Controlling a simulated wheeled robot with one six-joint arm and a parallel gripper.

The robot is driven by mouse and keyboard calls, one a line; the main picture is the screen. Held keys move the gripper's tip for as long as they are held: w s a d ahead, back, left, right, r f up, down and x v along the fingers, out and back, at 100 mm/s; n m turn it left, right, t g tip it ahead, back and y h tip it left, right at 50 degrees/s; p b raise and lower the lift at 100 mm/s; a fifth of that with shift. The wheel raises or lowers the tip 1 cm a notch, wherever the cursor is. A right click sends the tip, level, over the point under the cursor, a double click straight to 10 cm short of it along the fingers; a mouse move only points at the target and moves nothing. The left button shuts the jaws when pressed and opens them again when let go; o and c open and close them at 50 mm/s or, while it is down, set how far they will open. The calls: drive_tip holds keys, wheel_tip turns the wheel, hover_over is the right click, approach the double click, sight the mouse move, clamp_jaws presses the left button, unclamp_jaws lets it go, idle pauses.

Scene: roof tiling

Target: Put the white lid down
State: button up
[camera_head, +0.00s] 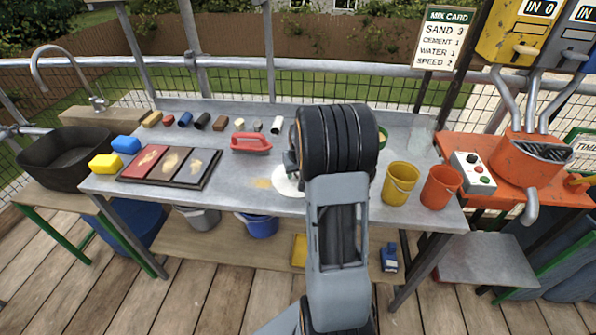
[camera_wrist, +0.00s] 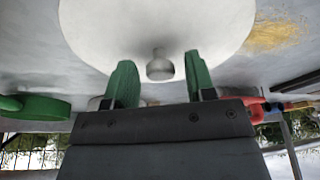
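The white lid (camera_wrist: 110,25) is a round pale disc with a grey knob (camera_wrist: 160,66) in the wrist view. It appears to lie flat on the grey worktop. My gripper (camera_wrist: 160,84) has two green fingers, one on each side of the knob. A gap shows between each finger and the knob, so the gripper is open and empty. In the head view, part of the lid (camera_head: 284,181) shows on the worktop left of my arm, which hides the rest and the gripper's fingertips. I cannot tell whether anything lies under the lid.
A tray with coloured panels (camera_head: 168,165) lies to the left. A yellow bucket (camera_head: 399,184) and an orange bucket (camera_head: 440,187) stand to the right. A green-rimmed thing (camera_wrist: 42,107) is near the gripper.

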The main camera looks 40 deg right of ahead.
drive_tip(key=shift+o, duration=0.2)
drive_tip(key=shift+r, duration=0.6)
drive_tip(key=v, duration=1.1)
drive_tip(key=s+a+n, duration=0.2)
drive_tip(key=s+a, duration=0.5)
drive_tip(key=a, duration=0.4)
drive_tip(key=s+a+n+y+p, duration=0.1)
drive_tip(key=s+a+n, duration=0.1)
drive_tip(key=s+a, duration=0.5)
drive_tip(key=a, duration=0.4)
drive_tip(key=shift+s+f, duration=0.2)
drive_tip(key=shift+f, duration=0.1)
